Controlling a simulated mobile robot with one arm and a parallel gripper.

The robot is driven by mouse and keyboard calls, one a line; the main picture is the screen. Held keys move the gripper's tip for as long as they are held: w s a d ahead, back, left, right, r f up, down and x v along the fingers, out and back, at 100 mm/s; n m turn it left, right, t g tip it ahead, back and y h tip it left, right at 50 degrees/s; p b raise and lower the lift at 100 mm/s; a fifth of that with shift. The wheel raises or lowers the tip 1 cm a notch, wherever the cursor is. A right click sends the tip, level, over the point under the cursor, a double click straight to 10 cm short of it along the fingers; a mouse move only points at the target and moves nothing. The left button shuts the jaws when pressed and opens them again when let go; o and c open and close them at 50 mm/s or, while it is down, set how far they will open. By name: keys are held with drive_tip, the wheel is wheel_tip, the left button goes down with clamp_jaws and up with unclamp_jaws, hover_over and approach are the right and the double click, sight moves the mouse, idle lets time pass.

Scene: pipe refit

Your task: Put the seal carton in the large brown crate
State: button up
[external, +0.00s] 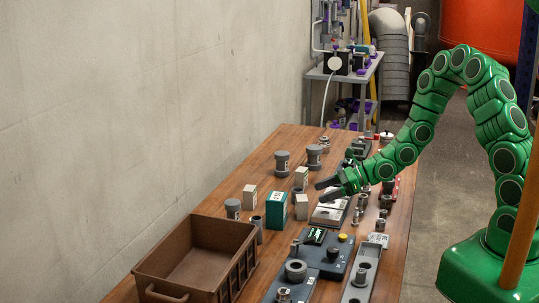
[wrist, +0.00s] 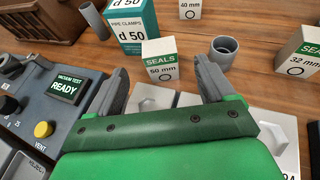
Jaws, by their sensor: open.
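A small white seal carton with a green band, marked "SEALS 50 mm" (wrist: 160,62), stands upright on the table in the wrist view. In the external view this carton (external: 301,207) is right of the teal pipe clamp box. My gripper (external: 326,190) is open and empty; in the wrist view its fingertips (wrist: 162,76) point toward the carton, which appears between and just beyond them. The large brown crate (external: 196,235) sits at the near left end of the table and looks empty; its corner shows top left in the wrist view (wrist: 45,18).
The teal pipe clamp box (wrist: 133,22) stands close beside the carton. Other cartons marked 40 mm (wrist: 191,9) and 32 mm (wrist: 300,54) and a grey pipe socket (wrist: 223,50) stand around. A vacuum test panel (wrist: 66,88) lies left. Grey pipe pieces stand near the crate.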

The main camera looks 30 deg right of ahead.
drive_tip(key=shift+v, duration=2.25)
